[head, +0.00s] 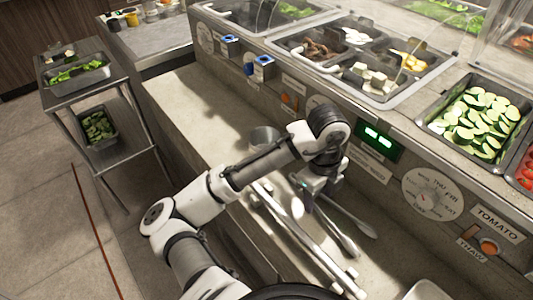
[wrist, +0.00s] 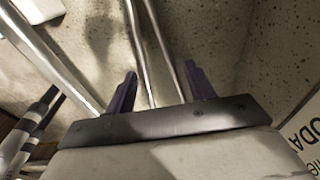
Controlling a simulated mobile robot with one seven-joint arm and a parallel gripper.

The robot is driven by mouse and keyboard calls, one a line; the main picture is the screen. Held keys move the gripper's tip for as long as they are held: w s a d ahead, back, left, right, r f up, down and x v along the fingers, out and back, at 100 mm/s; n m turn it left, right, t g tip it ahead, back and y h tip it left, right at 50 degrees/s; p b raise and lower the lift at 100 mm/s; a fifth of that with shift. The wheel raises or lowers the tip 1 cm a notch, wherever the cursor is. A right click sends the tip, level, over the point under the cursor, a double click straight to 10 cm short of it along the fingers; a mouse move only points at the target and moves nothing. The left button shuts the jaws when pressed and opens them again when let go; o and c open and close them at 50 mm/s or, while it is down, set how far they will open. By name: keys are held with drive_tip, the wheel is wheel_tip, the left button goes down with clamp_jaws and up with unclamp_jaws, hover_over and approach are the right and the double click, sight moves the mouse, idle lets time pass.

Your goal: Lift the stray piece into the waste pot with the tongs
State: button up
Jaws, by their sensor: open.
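My gripper (head: 308,192) hangs low over the steel counter in the head view. In the wrist view its two dark purple fingers (wrist: 160,85) stand apart. Two thin metal bars, which look like the arms of the tongs (wrist: 166,50), run between the fingers; I cannot tell whether they touch. In the head view the tongs (head: 347,237) appear as shiny metal lying on the counter just below and right of my gripper. A small round metal pot (head: 264,136), perhaps the waste pot, stands behind my forearm, partly hidden. I cannot make out the stray piece.
Long metal rails (head: 318,247) run along the counter beside the tongs. The panel with the green display (head: 379,138) rises close behind my wrist. Food wells, including sliced cucumber (head: 480,122), lie above it. A pale tray (head: 428,290) sits at the bottom right. The counter's far left part is clear.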

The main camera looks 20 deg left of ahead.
drive_tip(key=shift+f, duration=0.2)
drive_tip(key=c, duration=0.7)
wheel_tip(320, 180, up, 12)
drive_tip(key=p, duration=1)
drive_tip(key=shift+s, duration=0.1)
